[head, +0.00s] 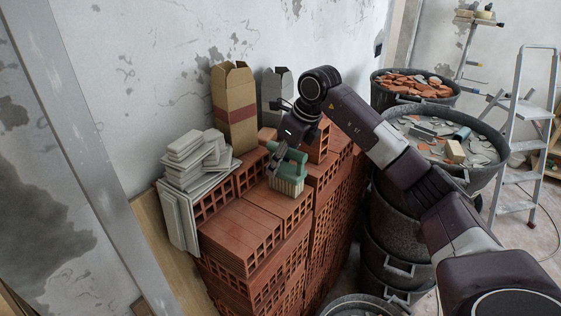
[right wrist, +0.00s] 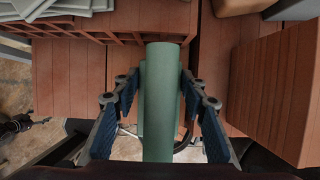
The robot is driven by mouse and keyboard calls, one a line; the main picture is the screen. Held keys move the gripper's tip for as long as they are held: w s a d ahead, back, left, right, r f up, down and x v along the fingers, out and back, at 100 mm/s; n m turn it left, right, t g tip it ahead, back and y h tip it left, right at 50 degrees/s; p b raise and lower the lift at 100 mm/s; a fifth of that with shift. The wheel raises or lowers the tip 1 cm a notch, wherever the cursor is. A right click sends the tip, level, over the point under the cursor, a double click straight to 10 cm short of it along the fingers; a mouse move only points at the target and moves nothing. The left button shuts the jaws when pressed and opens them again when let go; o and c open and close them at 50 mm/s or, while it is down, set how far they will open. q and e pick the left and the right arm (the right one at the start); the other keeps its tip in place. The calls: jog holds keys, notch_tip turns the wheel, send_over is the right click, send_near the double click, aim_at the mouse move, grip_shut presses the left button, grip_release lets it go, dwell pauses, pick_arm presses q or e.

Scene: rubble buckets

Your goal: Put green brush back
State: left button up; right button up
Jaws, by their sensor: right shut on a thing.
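The green brush (head: 287,170) is at the top of the brick stack, with its pale bristles pointing down over the front bricks. I cannot tell whether the bristles touch the bricks. My right gripper (head: 290,150) is above the brush and shut on its green handle. In the right wrist view the green handle (right wrist: 162,95) runs between the two blue-padded fingers of the right gripper (right wrist: 160,107). The bristles are hidden in that view. My left gripper does not show clearly in either view.
The red brick stack (head: 240,235) holds grey tiles (head: 195,160) at left and a cardboard box (head: 235,105) at the back. A grey box (head: 276,85) stands beside it. Rubble buckets (head: 450,150) and a stepladder (head: 530,125) stand at right. The wall is close behind.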

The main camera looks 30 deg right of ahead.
aim_at(295, 151)
jog(key=o, duration=1.3)
jog(key=shift+f, duration=0.1)
jog(key=shift+o, duration=0.2)
jog(key=shift+r, duration=0.3)
jog(key=b+v, duration=0.2)
jog(key=v, duration=0.9)
jog(key=shift+s+r+b, duration=0.2)
jog(key=shift+r+b, duration=0.15)
jog(key=shift+b, duration=0.05)
